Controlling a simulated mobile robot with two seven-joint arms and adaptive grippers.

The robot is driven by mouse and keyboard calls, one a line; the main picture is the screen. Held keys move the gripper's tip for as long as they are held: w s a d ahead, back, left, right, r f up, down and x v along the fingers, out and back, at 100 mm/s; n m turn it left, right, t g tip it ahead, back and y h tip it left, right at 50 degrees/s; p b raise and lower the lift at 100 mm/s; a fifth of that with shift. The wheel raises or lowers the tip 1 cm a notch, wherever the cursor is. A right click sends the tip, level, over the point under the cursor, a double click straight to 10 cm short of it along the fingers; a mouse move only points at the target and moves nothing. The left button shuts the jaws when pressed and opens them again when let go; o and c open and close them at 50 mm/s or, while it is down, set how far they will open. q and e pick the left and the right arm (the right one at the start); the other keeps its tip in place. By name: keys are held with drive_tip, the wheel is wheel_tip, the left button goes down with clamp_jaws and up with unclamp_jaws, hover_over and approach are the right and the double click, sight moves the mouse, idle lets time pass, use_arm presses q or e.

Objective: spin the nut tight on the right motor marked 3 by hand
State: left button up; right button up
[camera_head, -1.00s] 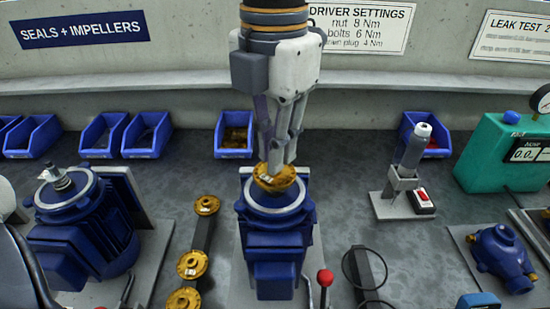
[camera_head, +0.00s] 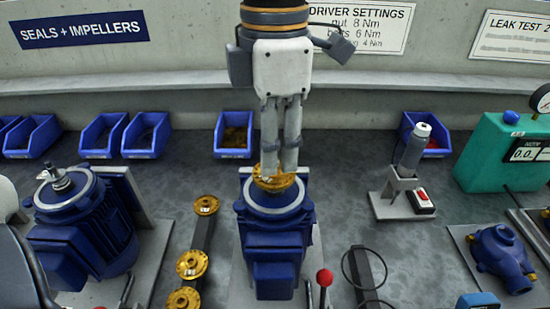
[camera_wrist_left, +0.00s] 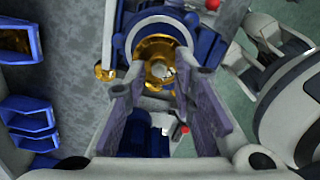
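The blue motor (camera_head: 274,245) in the middle is the right one of the two motors; no number 3 is readable on it. A brass impeller (camera_head: 287,183) sits on its top, and it shows in the left wrist view (camera_wrist_left: 150,48). The small pale nut (camera_wrist_left: 163,71) is at the impeller's centre; the fingers mostly hide it in the head view. My left gripper (camera_head: 279,172) points straight down over the impeller. In the left wrist view its fingers (camera_wrist_left: 161,75) stand apart on either side of the nut, with a visible gap. My right gripper is not in view.
Another blue motor (camera_head: 85,225) stands at the left. Loose brass impellers (camera_head: 192,264) lie on a dark rail between the motors. A red-knobbed lever (camera_head: 324,278) is close by at the front. A driver in its stand (camera_head: 410,165) and a teal tester (camera_head: 495,155) are at the right.

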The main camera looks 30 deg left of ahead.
use_arm(q)
drive_tip(key=shift+r, duration=2.25)
